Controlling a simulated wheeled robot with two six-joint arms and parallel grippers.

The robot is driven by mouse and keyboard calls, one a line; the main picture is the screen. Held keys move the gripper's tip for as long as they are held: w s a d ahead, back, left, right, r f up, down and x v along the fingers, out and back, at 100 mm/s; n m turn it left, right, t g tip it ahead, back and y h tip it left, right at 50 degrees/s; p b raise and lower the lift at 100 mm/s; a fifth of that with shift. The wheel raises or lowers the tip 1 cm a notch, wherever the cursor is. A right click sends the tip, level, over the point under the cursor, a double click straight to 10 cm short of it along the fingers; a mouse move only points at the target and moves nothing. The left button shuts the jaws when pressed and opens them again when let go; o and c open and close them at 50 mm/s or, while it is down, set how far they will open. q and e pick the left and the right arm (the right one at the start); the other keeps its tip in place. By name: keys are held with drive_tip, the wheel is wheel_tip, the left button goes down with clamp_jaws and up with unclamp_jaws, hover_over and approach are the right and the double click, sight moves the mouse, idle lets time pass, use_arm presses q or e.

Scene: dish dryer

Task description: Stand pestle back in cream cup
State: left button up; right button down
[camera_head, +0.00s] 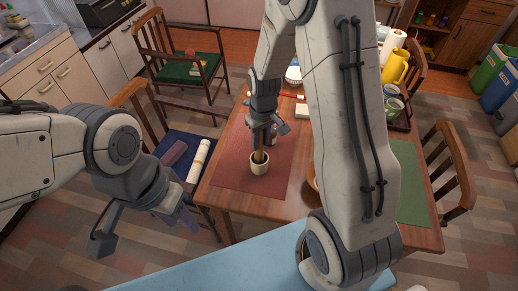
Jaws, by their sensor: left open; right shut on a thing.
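The cream cup (259,168) stands upright on a dark red mat (230,171) on the wooden table. A brown pestle (260,154) is upright, with its lower end at the cup's mouth. It looks inside the rim, but I cannot tell how deep it is. My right gripper (264,137) is above the cup and shut on the pestle's upper part, which it hides. My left gripper (146,229) is open and empty, away from the table at the lower left.
Behind my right gripper are a white bowl (293,75) and small items. A yellow watering can (395,67) and green cups (392,106) stand at the right. A green mat (412,185) lies at the right. My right arm hides the table's middle. Chairs stand around the table.

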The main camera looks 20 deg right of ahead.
sight(260, 162)
wheel_tip(260, 162, down, 4)
drive_tip(key=shift+s+r, duration=0.1)
drive_tip(key=shift+r, duration=0.1)
drive_tip(key=shift+f, duration=0.2)
drive_tip(key=c, duration=0.6)
unclamp_jaws()
drive_tip(key=shift+r, duration=0.1)
drive_tip(key=shift+r, duration=0.1)
